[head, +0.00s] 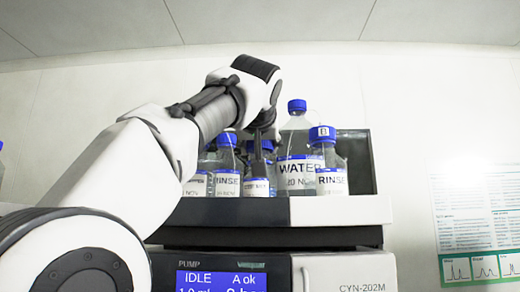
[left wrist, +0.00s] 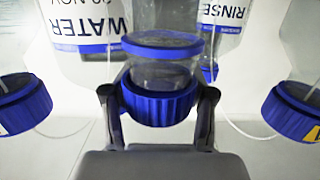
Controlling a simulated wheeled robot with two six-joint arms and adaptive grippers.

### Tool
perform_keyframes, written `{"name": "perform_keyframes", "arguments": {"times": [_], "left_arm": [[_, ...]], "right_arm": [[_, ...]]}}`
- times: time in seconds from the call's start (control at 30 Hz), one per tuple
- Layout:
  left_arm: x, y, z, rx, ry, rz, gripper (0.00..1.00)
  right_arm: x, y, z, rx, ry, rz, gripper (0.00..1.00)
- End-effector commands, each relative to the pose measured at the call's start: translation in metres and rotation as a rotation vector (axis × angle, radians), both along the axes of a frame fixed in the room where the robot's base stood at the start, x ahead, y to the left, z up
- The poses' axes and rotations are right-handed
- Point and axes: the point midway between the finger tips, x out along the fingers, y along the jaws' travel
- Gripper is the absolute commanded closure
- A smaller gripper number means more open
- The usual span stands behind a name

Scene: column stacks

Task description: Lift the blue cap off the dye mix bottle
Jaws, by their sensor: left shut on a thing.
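My left gripper (head: 262,138) reaches down among the bottles in the head view. In the left wrist view the left gripper (left wrist: 159,112) is shut on a ribbed blue cap (left wrist: 160,103), one finger on each side. Beyond the cap is the clear glass of a small bottle (left wrist: 163,72) with a blue band around it. The same bottle shows its white label (head: 257,188) in the head view; the label's name is not readable. The cap sits against the glass, and no gap is visible between them. My right gripper is in neither view.
A taller WATER bottle (head: 297,150) and a RINSE bottle (head: 331,165) stand on the right, another RINSE bottle (head: 227,165) on the left, all blue-capped. They crowd the tray (head: 270,212) on top of the pump unit. Thin clear tubes run between bottles.

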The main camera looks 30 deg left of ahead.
Motion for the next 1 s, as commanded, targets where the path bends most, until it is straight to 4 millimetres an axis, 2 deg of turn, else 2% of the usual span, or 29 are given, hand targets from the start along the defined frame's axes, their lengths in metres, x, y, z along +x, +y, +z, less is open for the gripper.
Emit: {"name": "perform_keyframes", "arguments": {"times": [0.07, 0.27, 0.4, 0.6, 0.77, 1.0], "left_arm": [[0.001, 0.000, 0.019, 0.000, -0.001, -0.001, 0.61], [-0.040, -0.014, 0.010, 0.000, -0.007, -0.001, 0.61], [-0.082, -0.029, 0.014, 0.001, -0.008, -0.002, 0.61], [-0.132, -0.046, 0.025, 0.000, -0.003, -0.002, 0.61], [-0.149, -0.051, 0.027, 0.001, 0.000, -0.001, 0.61], [-0.152, -0.052, 0.028, 0.001, 0.001, 0.000, 0.61]], "right_arm": [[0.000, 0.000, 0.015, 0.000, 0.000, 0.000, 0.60], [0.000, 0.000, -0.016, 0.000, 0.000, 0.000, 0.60], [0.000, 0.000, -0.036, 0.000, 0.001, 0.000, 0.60], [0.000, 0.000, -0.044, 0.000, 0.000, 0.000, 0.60], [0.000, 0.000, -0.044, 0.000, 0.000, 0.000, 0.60], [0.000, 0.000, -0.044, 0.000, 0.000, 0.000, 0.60]]}}
